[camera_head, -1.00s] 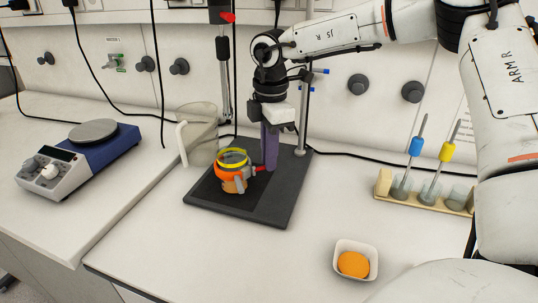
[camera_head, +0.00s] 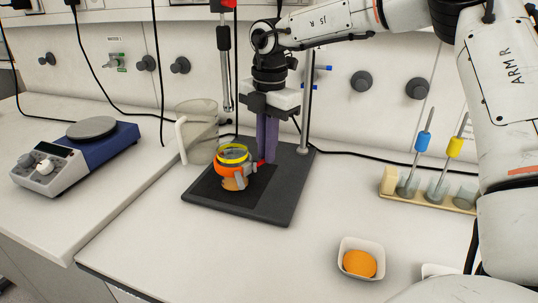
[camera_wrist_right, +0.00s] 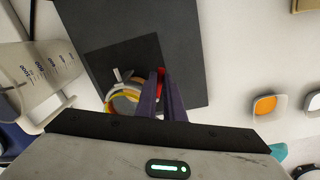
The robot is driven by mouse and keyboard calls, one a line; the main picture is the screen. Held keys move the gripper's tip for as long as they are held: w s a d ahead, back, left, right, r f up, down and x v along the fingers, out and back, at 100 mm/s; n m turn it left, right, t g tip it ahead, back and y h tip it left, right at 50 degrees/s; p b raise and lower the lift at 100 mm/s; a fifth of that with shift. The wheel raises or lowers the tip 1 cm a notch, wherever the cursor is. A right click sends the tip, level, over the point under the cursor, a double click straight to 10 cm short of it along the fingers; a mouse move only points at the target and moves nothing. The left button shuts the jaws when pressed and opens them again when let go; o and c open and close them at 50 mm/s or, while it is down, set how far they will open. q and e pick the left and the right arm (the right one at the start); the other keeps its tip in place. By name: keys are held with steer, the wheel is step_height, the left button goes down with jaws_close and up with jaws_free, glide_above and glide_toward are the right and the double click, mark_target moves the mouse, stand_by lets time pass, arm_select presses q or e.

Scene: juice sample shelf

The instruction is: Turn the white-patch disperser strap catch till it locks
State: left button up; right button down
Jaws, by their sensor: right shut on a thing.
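A small jar with a yellow rim and an orange band (camera_head: 234,166) stands on the black base plate (camera_head: 262,215); a grey clamp piece sits at its right side. A small red lever (camera_head: 261,163), apparently the strap catch, sticks out to the right of it. My right gripper (camera_head: 267,161) points down, its purple fingers shut on the red lever, which also shows in the right wrist view (camera_wrist_right: 161,74) by the fingertips. The fingers hide part of the lever. My left gripper is not in view.
A clear jug (camera_head: 198,130) stands just left behind the plate. A stand rod (camera_head: 305,105) rises behind my gripper. A blue hotplate (camera_head: 100,145) is at left, a tube rack (camera_head: 425,198) at right, and a white dish (camera_head: 359,246) in front.

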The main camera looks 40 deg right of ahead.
steer(key=shift+w+n, duration=0.4)
steer(key=shift+n, duration=0.7)
steer(key=shift+w+a+n, duration=0.1)
steer(key=shift+w+n, duration=0.05)
steer(key=shift+n, duration=0.35)
steer(key=c, duration=1.9)
jaws_free()
steer(key=shift+o, duration=0.2)
